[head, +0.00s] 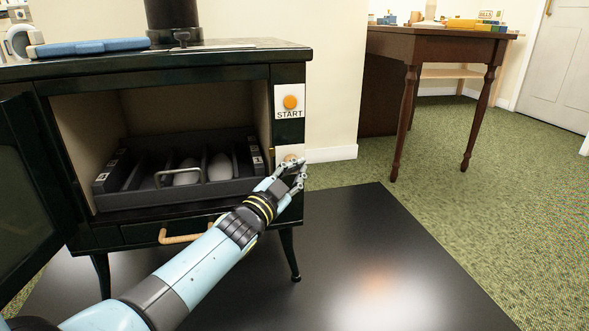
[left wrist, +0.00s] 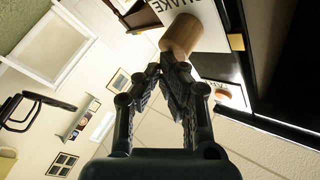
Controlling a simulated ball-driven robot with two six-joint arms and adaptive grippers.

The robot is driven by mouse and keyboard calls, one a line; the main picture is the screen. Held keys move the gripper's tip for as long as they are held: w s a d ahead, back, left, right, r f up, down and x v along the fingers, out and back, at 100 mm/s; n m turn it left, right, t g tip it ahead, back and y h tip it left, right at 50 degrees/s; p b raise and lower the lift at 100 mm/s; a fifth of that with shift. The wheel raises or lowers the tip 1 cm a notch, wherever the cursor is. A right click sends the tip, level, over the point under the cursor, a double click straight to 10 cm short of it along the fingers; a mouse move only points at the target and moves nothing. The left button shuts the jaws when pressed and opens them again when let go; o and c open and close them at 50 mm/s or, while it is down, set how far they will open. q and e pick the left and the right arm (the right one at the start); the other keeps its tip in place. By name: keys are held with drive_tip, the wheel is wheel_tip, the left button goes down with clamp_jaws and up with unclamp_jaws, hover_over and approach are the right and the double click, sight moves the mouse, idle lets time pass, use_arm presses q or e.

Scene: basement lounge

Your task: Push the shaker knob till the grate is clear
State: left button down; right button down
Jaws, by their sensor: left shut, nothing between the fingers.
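The shaker knob (left wrist: 182,36) is a pale wooden cylinder on a white plate lettered SHAKE (left wrist: 209,14) in the left wrist view. In the head view the knob (head: 291,158) is partly covered by my left gripper (head: 299,168), at the stove's right front post. My left gripper (left wrist: 172,70) is shut and empty, its fingertips at the knob's near end; I cannot tell whether they touch. Inside the open stove (head: 187,243) is a dark divided tray (head: 215,191) with a loop handle and pale rounded lumps. No separate grate can be made out. My right gripper is not in view.
An orange START button (head: 290,102) sits above the knob. The stove door (head: 22,190) stands open at the left. A blue-handled item (head: 90,47) lies on the stove top. A wooden table (head: 440,45) stands at the right.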

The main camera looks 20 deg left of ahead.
use_arm(q)
drive_tip(key=shift+w+a, duration=0.45)
drive_tip(key=shift+w, duration=0.25)
idle(0.6)
idle(0.4)
drive_tip(key=s+d, duration=0.1)
drive_tip(key=s+d+p, duration=0.1)
drive_tip(key=s, duration=0.1)
idle(0.4)
idle(0.4)
drive_tip(key=shift+w+a, duration=0.1)
drive_tip(key=shift+w, duration=0.05)
